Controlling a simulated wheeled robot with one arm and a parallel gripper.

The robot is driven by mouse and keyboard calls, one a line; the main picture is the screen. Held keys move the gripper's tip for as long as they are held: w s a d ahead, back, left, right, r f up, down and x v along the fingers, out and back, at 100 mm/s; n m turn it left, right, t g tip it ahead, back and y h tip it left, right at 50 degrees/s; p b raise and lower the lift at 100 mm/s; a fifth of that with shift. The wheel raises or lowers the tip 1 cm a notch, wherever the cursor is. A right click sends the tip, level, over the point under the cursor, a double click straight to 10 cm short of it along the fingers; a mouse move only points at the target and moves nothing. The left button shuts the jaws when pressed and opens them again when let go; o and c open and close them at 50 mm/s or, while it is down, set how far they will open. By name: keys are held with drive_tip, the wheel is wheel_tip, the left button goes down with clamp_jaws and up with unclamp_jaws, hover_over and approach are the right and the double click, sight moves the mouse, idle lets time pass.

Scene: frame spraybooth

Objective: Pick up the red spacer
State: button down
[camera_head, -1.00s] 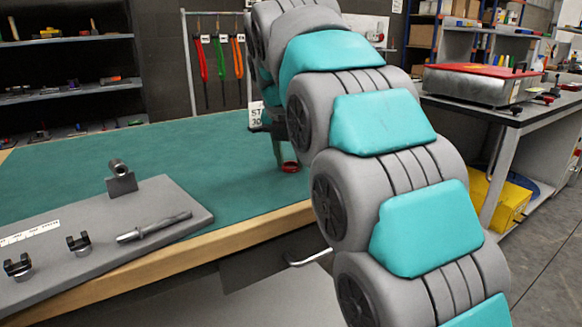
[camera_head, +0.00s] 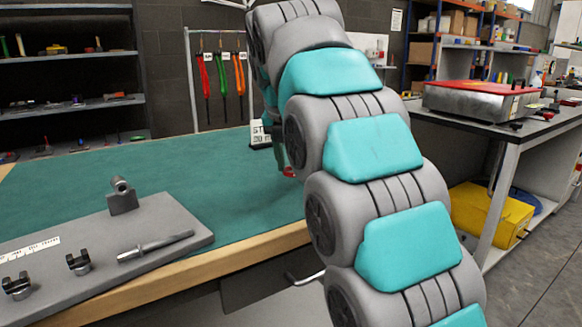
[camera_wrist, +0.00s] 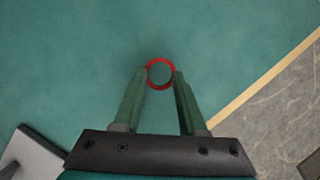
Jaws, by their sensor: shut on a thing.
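The red spacer (camera_wrist: 160,59) is a thin ring, seen from above in the wrist view, with the green mat showing through its hole. My gripper (camera_wrist: 160,77) is shut on it, with one green finger on each side of the ring. In the head view the spacer (camera_head: 289,172) shows as a small red patch below my gripper (camera_head: 281,158), near the front edge of the bench, and appears slightly above the mat. My arm hides part of the gripper there.
A grey board (camera_head: 170,215) with a post, clips and a metal rod lies at the left of the green bench (camera_head: 215,170). A small sign (camera_head: 260,134) stands behind my gripper. A red-topped box (camera_head: 480,100) sits on the right table. The mat around the spacer is clear.

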drive_tip(key=shift+r, duration=0.15)
drive_tip(key=shift+s+d+r, duration=0.1)
drive_tip(key=shift+s, duration=0.35)
drive_tip(key=s+d+b, duration=0.1)
drive_tip(key=s+d, duration=0.1)
drive_tip(key=s, duration=0.5)
drive_tip(key=s+d+r+b, duration=0.1)
drive_tip(key=s, duration=0.6)
drive_tip(key=shift+s+d+r, duration=0.2)
drive_tip(key=shift+s+d, duration=0.15)
